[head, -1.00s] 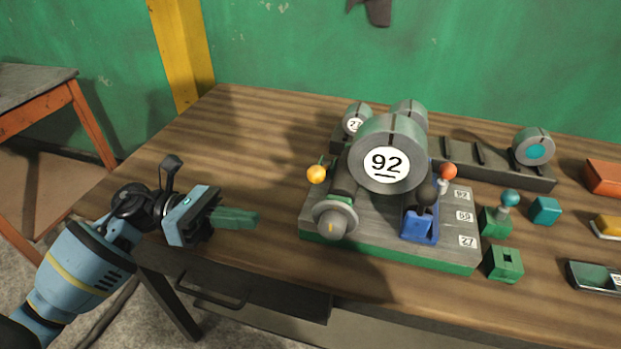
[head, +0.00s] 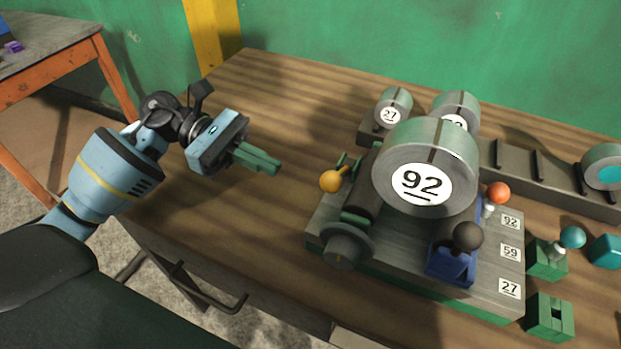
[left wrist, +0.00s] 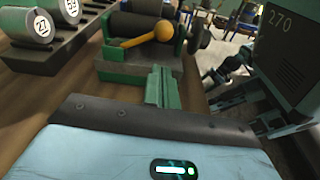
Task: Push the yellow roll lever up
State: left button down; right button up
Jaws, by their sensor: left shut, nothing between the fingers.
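The yellow roll lever (head: 331,181) has a round yellow knob on a short arm at the left side of the machine (head: 318,246). In the left wrist view the yellow lever (left wrist: 160,32) sticks out sideways, with its knob to the right. My left gripper (head: 272,166) is shut and empty, left of the lever and apart from it, above the table. Its green fingers (left wrist: 158,84) point toward the machine in the wrist view. My right gripper is not in view.
A large roll marked 92 (head: 425,140) lies on top of the machine. A black-knobbed lever (head: 467,236) and an orange-knobbed lever (head: 498,193) stand at its right. More rolls (head: 393,103) sit behind. The wooden table (head: 265,90) is clear at the back left.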

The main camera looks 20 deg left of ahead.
pick_arm(q)
jog(key=shift+d+f+p, duration=0.3)
jog(key=shift+d+p, duration=0.1)
jog(key=shift+d, duration=1.2)
jog(key=shift+d+f+p, duration=0.25)
jog(key=shift+d+p, duration=0.2)
jog(key=shift+d, duration=1.2)
jog(key=shift+d+f+p, duration=0.3)
jog(key=shift+d+p, duration=0.1)
jog(key=shift+d, duration=1.2)
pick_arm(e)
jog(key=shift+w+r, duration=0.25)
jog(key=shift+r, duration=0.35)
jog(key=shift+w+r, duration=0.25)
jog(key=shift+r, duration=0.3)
pick_arm(q)
jog(key=shift+r, duration=0.1)
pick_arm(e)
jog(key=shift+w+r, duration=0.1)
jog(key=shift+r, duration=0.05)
